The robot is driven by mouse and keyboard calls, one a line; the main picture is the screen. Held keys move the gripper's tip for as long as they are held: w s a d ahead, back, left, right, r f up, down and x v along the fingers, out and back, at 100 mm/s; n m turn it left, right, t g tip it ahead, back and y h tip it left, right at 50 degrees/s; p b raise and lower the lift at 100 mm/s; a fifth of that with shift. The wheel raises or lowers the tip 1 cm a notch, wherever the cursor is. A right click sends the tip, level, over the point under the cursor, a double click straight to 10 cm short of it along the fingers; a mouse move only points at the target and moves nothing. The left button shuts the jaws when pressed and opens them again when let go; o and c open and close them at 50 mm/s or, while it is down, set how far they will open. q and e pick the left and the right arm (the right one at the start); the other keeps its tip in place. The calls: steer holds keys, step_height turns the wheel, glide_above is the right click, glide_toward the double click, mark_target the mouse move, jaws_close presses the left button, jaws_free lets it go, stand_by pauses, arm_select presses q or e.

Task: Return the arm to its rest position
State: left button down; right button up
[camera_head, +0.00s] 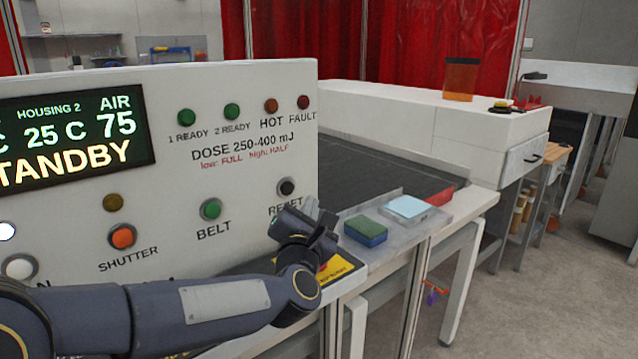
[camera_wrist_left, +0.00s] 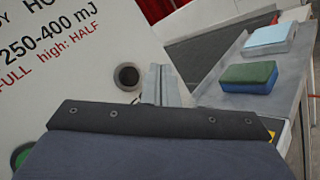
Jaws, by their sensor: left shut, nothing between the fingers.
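My left arm (camera_head: 225,305) reaches in from the lower left in the head view. Its gripper (camera_head: 314,212) is shut and empty, just in front of the control panel (camera_head: 240,80), by the RESET button (camera_head: 287,188). In the left wrist view the closed fingers (camera_wrist_left: 163,84) point toward the panel, and the dark round RESET button (camera_wrist_left: 128,76) is just left of them. I cannot tell whether the fingertips touch the panel. My right gripper is not in view.
A green and blue sponge block (camera_head: 365,231) and a light blue pad (camera_head: 408,208) lie on the grey ledge right of the gripper. The conveyor belt (camera_head: 375,163) runs behind them. A SHUTTER button (camera_head: 122,237) and a BELT button (camera_head: 210,209) are above the forearm. Open floor lies at the right.

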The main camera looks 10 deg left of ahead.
arm_select(q)
steer(key=s+a+f+m+g+h+p, duration=0.1)
steer(key=s+f+m+g, duration=0.3)
steer(key=s+m, duration=0.5)
steer(key=s+a+f+m+g+h+p, duration=0.1)
steer(key=s+f+m+g, duration=0.4)
steer(key=s+m, duration=0.5)
steer(key=s+a+f+m+g+h+p, duration=0.1)
steer(key=s+f+m+g+h, duration=0.3)
steer(key=s+f+m, duration=0.4)
steer(key=s+a+m, duration=0.1)
steer(key=s, duration=0.5)
steer(key=shift+s+a+f+g+p, duration=0.25)
steer(key=shift+s+g+p, duration=0.1)
steer(key=shift+g+p, duration=0.05)
